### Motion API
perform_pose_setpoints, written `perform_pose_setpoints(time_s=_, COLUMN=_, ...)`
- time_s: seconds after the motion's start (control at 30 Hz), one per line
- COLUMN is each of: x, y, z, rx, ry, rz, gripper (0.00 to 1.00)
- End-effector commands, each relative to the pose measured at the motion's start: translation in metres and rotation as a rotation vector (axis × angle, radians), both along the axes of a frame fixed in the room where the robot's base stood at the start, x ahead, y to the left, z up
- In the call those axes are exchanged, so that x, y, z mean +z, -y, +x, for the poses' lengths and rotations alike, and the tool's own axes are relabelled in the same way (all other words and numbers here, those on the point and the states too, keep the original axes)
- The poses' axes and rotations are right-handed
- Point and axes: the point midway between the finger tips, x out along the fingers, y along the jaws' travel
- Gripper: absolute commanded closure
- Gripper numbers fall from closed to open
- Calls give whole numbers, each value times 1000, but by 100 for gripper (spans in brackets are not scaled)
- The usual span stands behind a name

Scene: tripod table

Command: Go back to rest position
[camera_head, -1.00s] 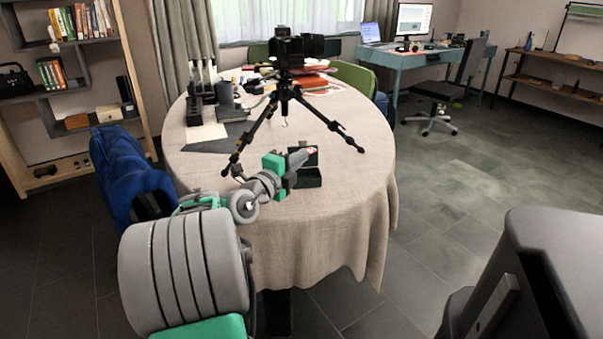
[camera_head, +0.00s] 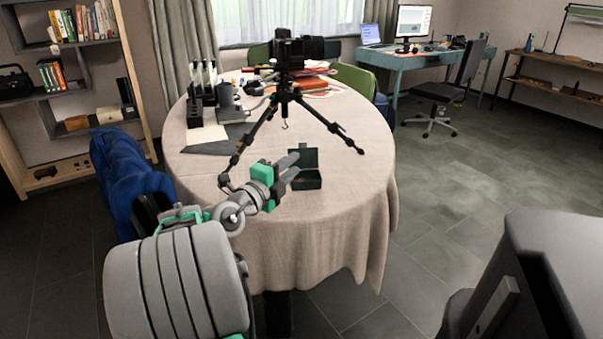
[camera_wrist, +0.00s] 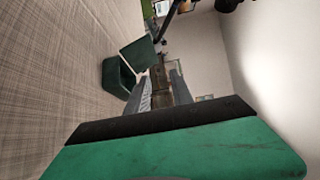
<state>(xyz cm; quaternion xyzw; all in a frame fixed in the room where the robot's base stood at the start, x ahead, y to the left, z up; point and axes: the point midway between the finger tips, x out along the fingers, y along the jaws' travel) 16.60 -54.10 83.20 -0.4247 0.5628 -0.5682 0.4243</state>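My gripper (camera_head: 295,167), grey with a green body, is in the air above the near part of the round table (camera_head: 345,205). In the head view it is just left of a small dark green box (camera_head: 308,180) with its lid up. In the wrist view my two grey fingers (camera_wrist: 162,92) stand apart, with a brownish patch between them that looks like background. I see nothing held. The open box (camera_wrist: 118,76) also shows there, left of the fingers. Its inside is dark and I cannot tell what it holds.
A black tripod (camera_head: 286,95) with a camera (camera_head: 290,48) stands on the table behind my gripper, its left leg close to my arm. Papers and black items lie farther back. A blue chair (camera_head: 130,175) is at the left.

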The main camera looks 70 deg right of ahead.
Motion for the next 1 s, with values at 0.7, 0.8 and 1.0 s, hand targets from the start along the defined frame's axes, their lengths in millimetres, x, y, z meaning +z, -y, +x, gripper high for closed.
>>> perform_pose_setpoints(time_s=0.7, x=13, y=-43, z=30, rx=49, ry=-44, rz=77, gripper=72)
perform_pose_setpoints(time_s=0.8, x=31, y=-68, z=80, rx=200, ry=-189, rz=264, gripper=72)
perform_pose_setpoints(time_s=1.0, x=53, y=-197, z=198, rx=787, ry=-748, rz=617, gripper=72)
